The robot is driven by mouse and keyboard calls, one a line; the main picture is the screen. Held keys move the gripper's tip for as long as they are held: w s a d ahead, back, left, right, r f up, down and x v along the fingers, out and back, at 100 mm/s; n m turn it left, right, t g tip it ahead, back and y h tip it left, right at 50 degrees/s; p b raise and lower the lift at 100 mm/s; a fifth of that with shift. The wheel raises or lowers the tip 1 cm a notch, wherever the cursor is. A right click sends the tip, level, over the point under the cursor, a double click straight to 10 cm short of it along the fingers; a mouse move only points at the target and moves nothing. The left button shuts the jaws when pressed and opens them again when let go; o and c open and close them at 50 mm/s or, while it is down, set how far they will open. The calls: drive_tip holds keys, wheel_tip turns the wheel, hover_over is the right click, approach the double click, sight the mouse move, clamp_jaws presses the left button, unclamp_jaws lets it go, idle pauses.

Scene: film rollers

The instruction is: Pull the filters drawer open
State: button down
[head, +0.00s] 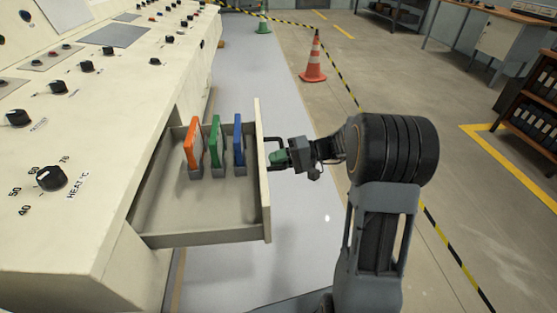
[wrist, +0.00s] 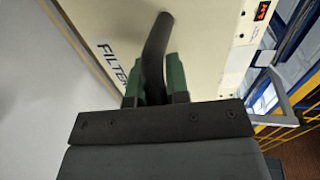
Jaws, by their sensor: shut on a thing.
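The filters drawer (head: 190,237) is pulled out from the side of the cream console in the head view, its inside in plain sight. An orange, a green and a blue filter stand upright in holders inside it. Its front panel (head: 263,170) shows from its edge, and the wrist view shows lettering starting "FILTE" on the panel (wrist: 100,30). My gripper (head: 279,157) is at the outer side of the panel, shut on the dark drawer handle (wrist: 156,45). In the wrist view the green fingers sit on both sides of the handle.
The cream console (head: 80,110) with several knobs fills the left. An orange traffic cone (head: 314,60) stands on the floor behind my arm. Black and yellow tape (head: 345,80) runs along the floor. A workbench and a shelf with binders (head: 535,110) stand at the right.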

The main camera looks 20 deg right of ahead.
drive_tip(key=shift+f, duration=0.1)
drive_tip(key=c, duration=1.1)
unclamp_jaws()
drive_tip(key=shift+d, duration=0.1)
drive_tip(key=p+v, duration=0.3)
drive_tip(key=v, duration=1)
drive_tip(key=shift+d, duration=0.35)
drive_tip(key=s+a+r+h+p, duration=0.3)
drive_tip(key=s+r+h+p, duration=0.2)
drive_tip(key=r+p, duration=0.4)
drive_tip(key=s+a+r+n+t+h+p, duration=0.1)
drive_tip(key=s+a+r+h+p, duration=0.3)
drive_tip(key=r+p, duration=0.5)
drive_tip(key=s+a+r+h+p, duration=0.4)
drive_tip(key=s+r+h+p, duration=0.2)
drive_tip(key=r+p, duration=0.3)
drive_tip(key=shift+s+a+r+n, duration=0.2)
drive_tip(key=shift+s+n, duration=0.05)
drive_tip(key=shift+n, duration=0.15)
